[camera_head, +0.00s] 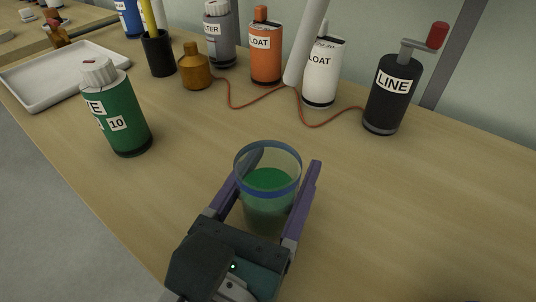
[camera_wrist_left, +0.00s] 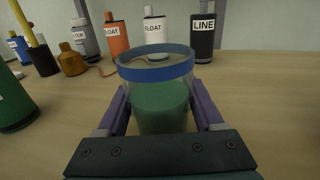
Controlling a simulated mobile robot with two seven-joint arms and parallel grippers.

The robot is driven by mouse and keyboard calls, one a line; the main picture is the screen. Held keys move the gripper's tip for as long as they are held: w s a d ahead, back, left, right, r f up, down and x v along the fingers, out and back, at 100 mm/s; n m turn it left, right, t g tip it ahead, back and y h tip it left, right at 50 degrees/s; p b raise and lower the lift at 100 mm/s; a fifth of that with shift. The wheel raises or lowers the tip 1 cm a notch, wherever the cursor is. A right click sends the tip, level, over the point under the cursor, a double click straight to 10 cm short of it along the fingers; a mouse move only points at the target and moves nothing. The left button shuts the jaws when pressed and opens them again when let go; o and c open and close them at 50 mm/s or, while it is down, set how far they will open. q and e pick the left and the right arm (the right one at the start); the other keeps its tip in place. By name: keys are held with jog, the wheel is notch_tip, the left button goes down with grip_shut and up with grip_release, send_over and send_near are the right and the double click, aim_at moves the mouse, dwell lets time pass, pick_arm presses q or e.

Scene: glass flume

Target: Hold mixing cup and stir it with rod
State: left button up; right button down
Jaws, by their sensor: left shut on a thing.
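The mixing cup (camera_head: 267,199) is clear with a blue rim band and holds green liquid. It stands upright near the front middle of the bench and also shows in the left wrist view (camera_wrist_left: 160,100). My left gripper (camera_head: 276,180) is shut on the cup, with one purple finger on each side. Rod-like yellow sticks (camera_head: 148,17) stand in a black holder (camera_head: 159,54) at the back left; I cannot tell if one is the stirring rod. My right gripper is not in view.
A green bottle (camera_head: 121,122) stands left of the cup, by a white tray (camera_head: 50,78). A brown bottle (camera_head: 196,71), orange bottle (camera_head: 266,54), white bottle (camera_head: 322,80) and black LINE reel (camera_head: 389,98) stand behind. A red cord (camera_head: 249,104) runs between them. Bench right of the cup is clear.

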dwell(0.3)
pick_arm(q)
jog(key=o, duration=1.5)
